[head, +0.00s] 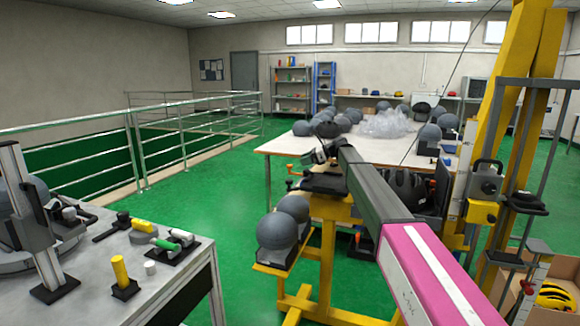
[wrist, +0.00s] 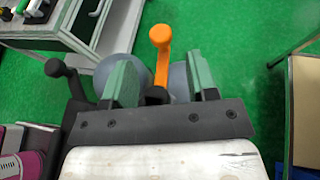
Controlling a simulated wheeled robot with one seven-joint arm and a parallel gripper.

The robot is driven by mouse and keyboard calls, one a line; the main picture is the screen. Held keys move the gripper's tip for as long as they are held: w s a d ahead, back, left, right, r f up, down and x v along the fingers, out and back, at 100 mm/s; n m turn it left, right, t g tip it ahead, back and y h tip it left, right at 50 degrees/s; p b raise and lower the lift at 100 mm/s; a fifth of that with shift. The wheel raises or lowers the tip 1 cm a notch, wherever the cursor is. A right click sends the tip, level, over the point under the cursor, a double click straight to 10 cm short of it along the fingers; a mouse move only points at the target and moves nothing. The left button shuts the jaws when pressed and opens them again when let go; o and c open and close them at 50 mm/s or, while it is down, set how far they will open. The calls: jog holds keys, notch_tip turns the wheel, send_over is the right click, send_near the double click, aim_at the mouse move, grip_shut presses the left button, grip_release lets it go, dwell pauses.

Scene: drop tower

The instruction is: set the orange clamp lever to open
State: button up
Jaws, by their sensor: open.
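The orange clamp lever (wrist: 160,45) shows in the wrist view, with a round knob at its far end and a stem running down to a dark base. My gripper (wrist: 161,58) is open, with one green finger on each side of the lever's stem. Gaps show between the stem and both fingers, and I see no contact. In the head view my gripper (head: 320,153) is over the black top of a yellow stand (head: 328,235). A small orange part (head: 290,170), likely the lever, shows just left of it. The clamp's lower part is mostly hidden.
A black knobbed handle (wrist: 62,72) stands left of my gripper in the wrist view. Grey round headforms (head: 276,235) sit on the stand's low shelf. A white table (head: 285,146) with more headforms is behind. A grey workbench (head: 180,275) is at left. Green floor between is clear.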

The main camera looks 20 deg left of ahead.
jog(key=x, duration=0.8)
jog(key=shift+a, duration=0.15)
grip_shut()
